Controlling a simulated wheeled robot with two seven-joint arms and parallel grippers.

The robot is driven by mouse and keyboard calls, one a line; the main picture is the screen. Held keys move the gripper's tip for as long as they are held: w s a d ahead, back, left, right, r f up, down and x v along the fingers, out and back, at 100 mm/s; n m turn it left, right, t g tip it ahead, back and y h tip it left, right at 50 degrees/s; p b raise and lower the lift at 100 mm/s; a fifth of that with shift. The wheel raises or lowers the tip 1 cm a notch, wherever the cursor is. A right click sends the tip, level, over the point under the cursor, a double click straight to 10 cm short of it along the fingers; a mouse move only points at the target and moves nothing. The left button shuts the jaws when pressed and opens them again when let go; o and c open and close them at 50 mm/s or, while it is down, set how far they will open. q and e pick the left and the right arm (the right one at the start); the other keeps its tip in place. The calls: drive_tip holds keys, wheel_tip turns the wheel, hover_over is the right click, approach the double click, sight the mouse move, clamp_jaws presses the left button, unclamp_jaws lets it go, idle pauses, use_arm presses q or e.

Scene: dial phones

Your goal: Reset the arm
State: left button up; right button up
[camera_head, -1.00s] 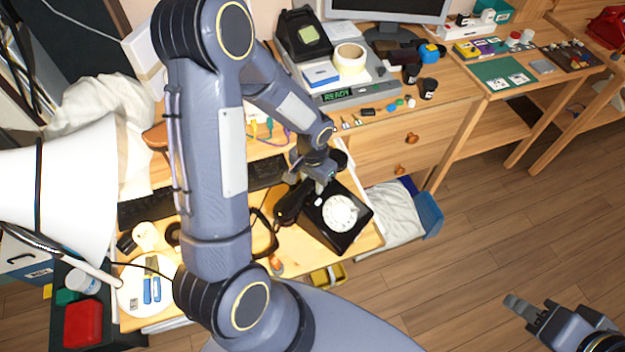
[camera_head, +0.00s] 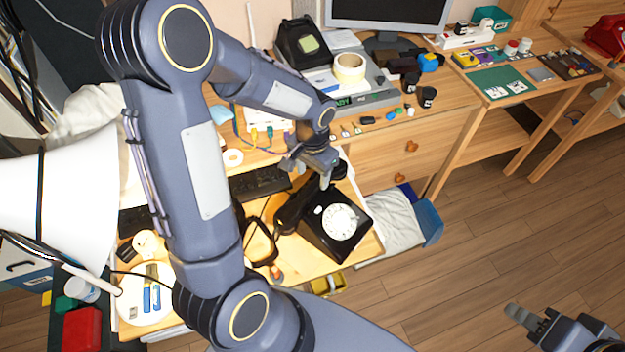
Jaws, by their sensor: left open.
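My left arm comes in from the left and reaches over the desk. Its gripper (camera_head: 325,178) is open just above the far side of a black dial phone (camera_head: 322,240). The phone has a white round dial (camera_head: 340,222), and its dark handset (camera_head: 294,208) lies along its left side. I cannot tell whether a fingertip touches the phone. My right gripper (camera_head: 522,318) is at the bottom right over the floor, apart from everything, and its fingers are only partly clear.
A black keyboard (camera_head: 262,182) lies on the desk (camera_head: 365,245) left of the phone. A white lampshade (camera_head: 60,205) stands at the left. A grey device with a roll of tape (camera_head: 349,68) sits on the higher desk behind. The wooden floor (camera_head: 490,240) at right is clear.

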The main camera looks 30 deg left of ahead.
use_arm(q)
drive_tip(key=shift+r, duration=0.25)
idle(0.3)
drive_tip(key=shift+r, duration=0.15)
drive_tip(key=s+d+r+n+t+h, duration=0.3)
drive_tip(key=s+d+r+t, duration=0.1)
drive_tip(key=s+r, duration=1)
drive_tip(key=s+t, duration=0.1)
drive_tip(key=s, duration=0.2)
drive_tip(key=shift+t+h, duration=0.3)
drive_tip(key=shift+h, duration=0.1)
